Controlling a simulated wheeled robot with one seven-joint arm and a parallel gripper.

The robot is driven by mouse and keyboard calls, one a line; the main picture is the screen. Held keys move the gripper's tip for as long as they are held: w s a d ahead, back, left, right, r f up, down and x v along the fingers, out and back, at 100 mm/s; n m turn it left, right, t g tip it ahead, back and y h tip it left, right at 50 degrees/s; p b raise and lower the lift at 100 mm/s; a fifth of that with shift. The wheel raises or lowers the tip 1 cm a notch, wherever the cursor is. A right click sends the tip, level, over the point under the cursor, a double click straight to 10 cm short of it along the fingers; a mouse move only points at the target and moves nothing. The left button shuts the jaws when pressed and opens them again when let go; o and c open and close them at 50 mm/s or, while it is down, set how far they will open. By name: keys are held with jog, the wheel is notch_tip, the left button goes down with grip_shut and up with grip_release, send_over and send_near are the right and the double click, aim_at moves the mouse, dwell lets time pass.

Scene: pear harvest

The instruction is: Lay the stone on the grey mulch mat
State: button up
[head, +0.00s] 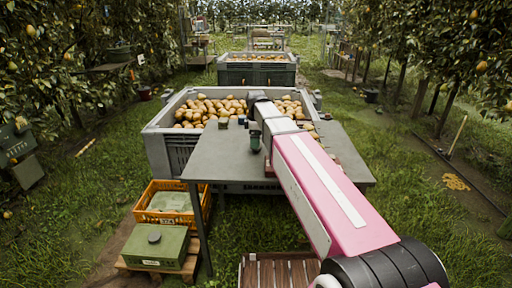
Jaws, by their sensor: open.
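I cannot make out a grey mulch mat for certain. My pink and white arm reaches from the lower right over the grey table (222,160). My gripper's fingers do not show; the far end of the arm is hidden behind its own links. I cannot see what lies under them.
A dark green cup (255,141) and a small dark block (223,123) stand on the table. Behind it is a grey bin (160,146) of pears. An orange crate (147,212) and the green box (150,254) stand at left. Grass is open at right.

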jog(key=shift+d+f, duration=0.1)
jog(key=shift+f, duration=1.8)
jog(key=c, duration=0.8)
jog(key=shift+r, duration=0.1)
jog(key=shift+c, duration=0.2)
